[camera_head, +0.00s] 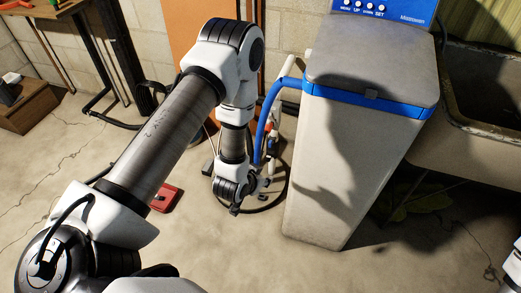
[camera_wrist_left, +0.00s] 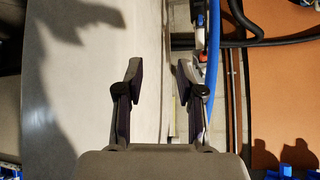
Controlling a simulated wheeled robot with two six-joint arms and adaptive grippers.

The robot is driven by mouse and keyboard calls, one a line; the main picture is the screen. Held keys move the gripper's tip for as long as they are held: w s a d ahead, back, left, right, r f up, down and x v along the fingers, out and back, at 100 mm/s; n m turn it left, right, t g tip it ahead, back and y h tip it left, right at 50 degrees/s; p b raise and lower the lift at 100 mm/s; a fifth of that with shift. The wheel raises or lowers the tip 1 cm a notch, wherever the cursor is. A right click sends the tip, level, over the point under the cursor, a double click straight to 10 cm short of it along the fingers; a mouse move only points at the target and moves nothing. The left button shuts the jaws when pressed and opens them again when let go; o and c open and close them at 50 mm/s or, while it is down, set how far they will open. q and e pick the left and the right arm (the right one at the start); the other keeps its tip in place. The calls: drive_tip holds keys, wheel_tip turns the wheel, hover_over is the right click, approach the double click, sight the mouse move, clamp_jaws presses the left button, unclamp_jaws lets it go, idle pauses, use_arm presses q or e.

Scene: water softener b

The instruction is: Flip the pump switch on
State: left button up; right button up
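I cannot make out the pump switch for certain in either view. My left arm reaches down beside the water softener (camera_head: 345,170), a tall pale cabinet with a blue band. In the left wrist view my left gripper (camera_wrist_left: 159,80) is open, its two fingers apart with nothing between them. The softener's pale side (camera_wrist_left: 75,70) fills the left of that view, and a blue pipe (camera_wrist_left: 213,70) runs close to the right finger. In the head view the left fingers are largely hidden by my wrist. My right gripper is out of view.
A blue hose (camera_head: 264,125) curves down the softener's left side. A red object (camera_head: 166,198) lies on the floor behind my arm. A wooden box (camera_head: 27,107) stands far left, and a sink basin (camera_head: 485,90) is at right. The floor in front is clear.

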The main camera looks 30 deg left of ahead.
use_arm(q)
drive_tip(key=w+a+f+t+b, duration=0.3)
drive_tip(key=w+f+t+b, duration=0.1)
drive_tip(key=w+b, duration=0.45)
drive_tip(key=n+t+y+b, duration=0.3)
drive_tip(key=t+y+b, duration=0.15)
drive_tip(key=b, duration=1.85)
approach(267, 123)
drive_tip(key=w, duration=0.2)
drive_tip(key=shift+a+f+h, duration=0.1)
drive_tip(key=shift+a+h, duration=0.15)
drive_tip(key=shift+a, duration=0.2)
drive_tip(key=b+x, duration=0.2)
drive_tip(key=x, duration=0.5)
drive_tip(key=shift+w+b, duration=0.25)
drive_tip(key=shift+b, duration=0.15)
drive_tip(key=shift+c, duration=1)
drive_tip(key=c, duration=0.5)
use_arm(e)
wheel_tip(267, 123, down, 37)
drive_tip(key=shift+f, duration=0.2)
